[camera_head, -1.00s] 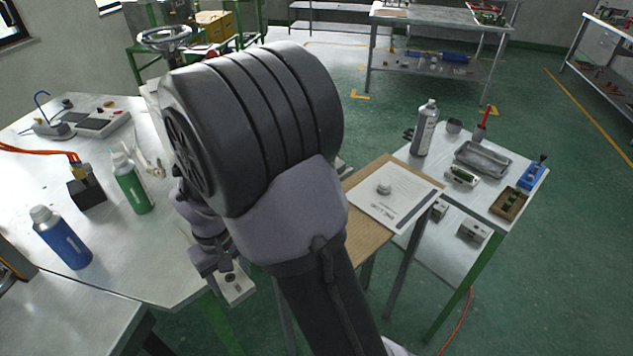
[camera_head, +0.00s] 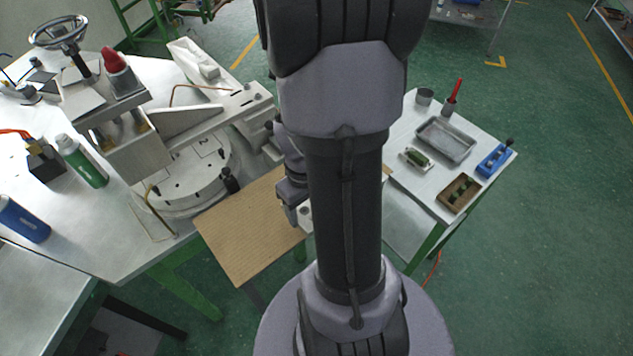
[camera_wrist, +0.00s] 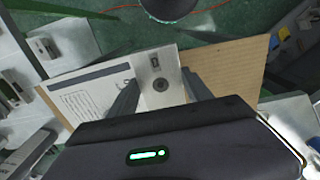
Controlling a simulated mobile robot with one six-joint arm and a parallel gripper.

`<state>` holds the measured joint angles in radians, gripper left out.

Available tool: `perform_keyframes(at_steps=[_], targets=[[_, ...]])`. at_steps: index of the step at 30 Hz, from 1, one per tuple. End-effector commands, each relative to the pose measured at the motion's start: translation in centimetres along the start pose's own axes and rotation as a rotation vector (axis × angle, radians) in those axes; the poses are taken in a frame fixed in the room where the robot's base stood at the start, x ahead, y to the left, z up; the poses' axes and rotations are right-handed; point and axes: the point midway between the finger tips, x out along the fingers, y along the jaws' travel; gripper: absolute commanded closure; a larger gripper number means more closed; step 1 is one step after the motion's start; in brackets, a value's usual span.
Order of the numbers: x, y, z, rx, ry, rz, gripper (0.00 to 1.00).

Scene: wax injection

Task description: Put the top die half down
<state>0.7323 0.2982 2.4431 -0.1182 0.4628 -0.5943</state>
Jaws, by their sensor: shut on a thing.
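The top die half (camera_wrist: 168,72) is a pale metal block with a dark round hole, between the two fingers of my gripper (camera_wrist: 160,92) in the wrist view. My gripper is shut on it and holds it over the brown board and the white printed sheet (camera_wrist: 85,104). In the head view, my arm hides most of the gripper and the sheet. Only a small pale corner of the die half (camera_head: 305,213) shows there, above the board's right part. I cannot tell the gap between the die half and the board.
The brown board (camera_head: 245,225) has free room on its left. The wax press with a round plate (camera_head: 200,170) stands left of it. The right table (camera_head: 440,200) carries a grey tray (camera_head: 446,139), a small block with a green insert (camera_head: 416,159), a brown box (camera_head: 459,192) and a blue holder (camera_head: 494,160).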

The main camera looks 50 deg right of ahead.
Motion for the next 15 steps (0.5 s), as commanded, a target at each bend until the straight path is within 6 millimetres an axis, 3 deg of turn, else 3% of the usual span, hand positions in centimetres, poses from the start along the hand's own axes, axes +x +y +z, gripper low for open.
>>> perform_keyframes(at_steps=[8,15], targets=[[0.1,0.0,0.2,0.005,0.001,0.0,0.98],[1.0,-5.9,-4.6,-0.004,0.001,0.0,0.98]])
